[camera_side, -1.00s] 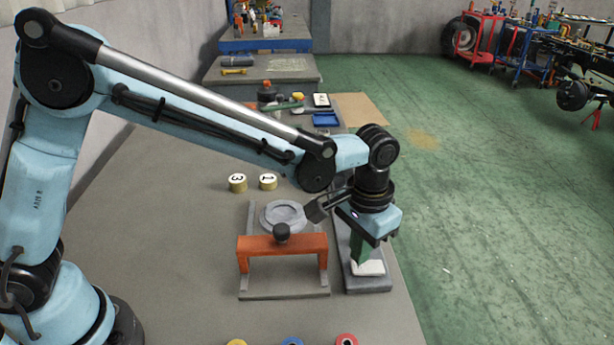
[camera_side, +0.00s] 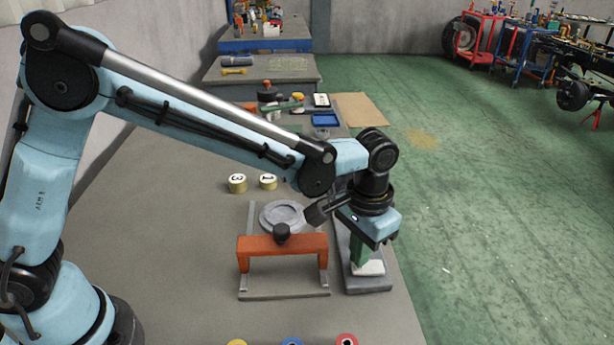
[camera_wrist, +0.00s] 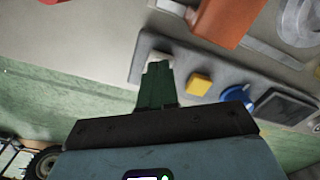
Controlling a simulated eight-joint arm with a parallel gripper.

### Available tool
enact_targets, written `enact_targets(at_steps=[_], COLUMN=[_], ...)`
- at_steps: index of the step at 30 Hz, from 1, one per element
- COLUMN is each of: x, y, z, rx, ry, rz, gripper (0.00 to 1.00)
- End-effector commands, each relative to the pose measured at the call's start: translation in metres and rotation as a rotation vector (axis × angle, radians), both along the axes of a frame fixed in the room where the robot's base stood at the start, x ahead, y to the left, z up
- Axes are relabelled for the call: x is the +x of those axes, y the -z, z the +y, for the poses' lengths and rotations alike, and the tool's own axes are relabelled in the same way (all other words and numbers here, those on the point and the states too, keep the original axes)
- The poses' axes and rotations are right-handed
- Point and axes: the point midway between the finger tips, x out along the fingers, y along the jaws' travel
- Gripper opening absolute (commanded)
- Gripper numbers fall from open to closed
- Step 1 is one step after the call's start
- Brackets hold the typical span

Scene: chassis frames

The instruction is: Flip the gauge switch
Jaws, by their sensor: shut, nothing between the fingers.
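The gauge panel is a grey plate (camera_side: 366,285) on the right of the bench; it also shows in the wrist view (camera_wrist: 137,72). A white piece (camera_side: 373,268), which looks like the switch, sits at its near end and shows partly in the wrist view (camera_wrist: 148,57). My gripper (camera_side: 358,262) points down with its green fingers together and empty. Its tips are at the white piece and hide part of it; I cannot tell whether they touch. The fingers also show in the wrist view (camera_wrist: 157,70).
In the wrist view a yellow button (camera_wrist: 199,84), a blue knob (camera_wrist: 237,94) and a dark screen (camera_wrist: 285,107) lie along the panel. An orange bridge handle (camera_side: 283,244) stands just left of the panel. Two numbered weights (camera_side: 237,183) stand farther back.

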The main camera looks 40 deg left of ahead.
Motion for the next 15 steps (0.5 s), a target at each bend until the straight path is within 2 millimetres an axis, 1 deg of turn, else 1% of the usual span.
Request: enact_targets(at_steps=[15], x=[0.0002], y=[0.0074], z=[-0.0001], rx=[0.000], ry=[0.000], rz=[0.000], gripper=[0.00])
